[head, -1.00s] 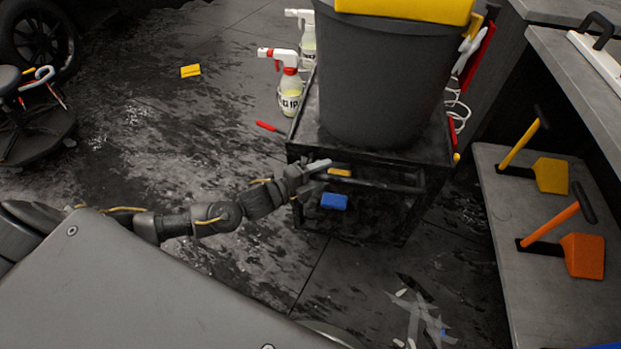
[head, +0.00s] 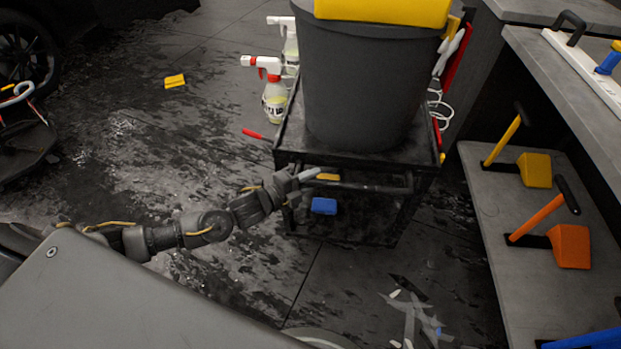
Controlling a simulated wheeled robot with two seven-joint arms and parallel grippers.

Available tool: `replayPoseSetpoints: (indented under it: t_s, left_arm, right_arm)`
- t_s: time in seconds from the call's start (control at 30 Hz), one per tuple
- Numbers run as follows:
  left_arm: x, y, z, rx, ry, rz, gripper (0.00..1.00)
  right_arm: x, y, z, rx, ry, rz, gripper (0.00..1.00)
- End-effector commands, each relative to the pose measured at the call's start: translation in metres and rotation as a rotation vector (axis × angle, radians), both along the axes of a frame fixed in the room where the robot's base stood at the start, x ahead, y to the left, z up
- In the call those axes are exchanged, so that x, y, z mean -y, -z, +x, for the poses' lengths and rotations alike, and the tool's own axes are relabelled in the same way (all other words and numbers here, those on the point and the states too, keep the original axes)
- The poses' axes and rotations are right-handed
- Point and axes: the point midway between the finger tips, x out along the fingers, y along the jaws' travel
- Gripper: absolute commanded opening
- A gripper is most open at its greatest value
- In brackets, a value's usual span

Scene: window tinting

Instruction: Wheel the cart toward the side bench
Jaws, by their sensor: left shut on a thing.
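The cart (head: 352,163) is a black metal frame with a lower level. It stands in the middle of the head view with a large dark grey bin on top. A dark handle bar (head: 365,187) runs along its near side. My left gripper (head: 306,178) is shut on the handle at its left end; the exact contact is partly hidden by the fingers. The side bench (head: 563,88) is at the right, with a low grey shelf (head: 490,215) beneath its top. A narrow floor gap separates cart and shelf. My right gripper is out of view.
The bin (head: 360,80) has a yellow top. Spray bottles (head: 275,98) hang at the cart's left side. Tape scraps (head: 410,315) litter the near floor. A stool base (head: 25,150) stands far left; floor between is mostly clear.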

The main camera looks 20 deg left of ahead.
Motion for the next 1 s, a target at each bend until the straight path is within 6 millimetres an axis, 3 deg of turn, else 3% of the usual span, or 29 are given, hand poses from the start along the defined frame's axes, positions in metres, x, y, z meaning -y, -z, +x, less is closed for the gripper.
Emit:
replayPoseSetpoints:
  t_s: [1.0]
  left_arm:
    - [-0.0001, 0.0012, -0.0005, -0.003, 0.0, 0.002, 0.0]
  right_arm:
    - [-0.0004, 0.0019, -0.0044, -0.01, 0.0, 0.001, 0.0]
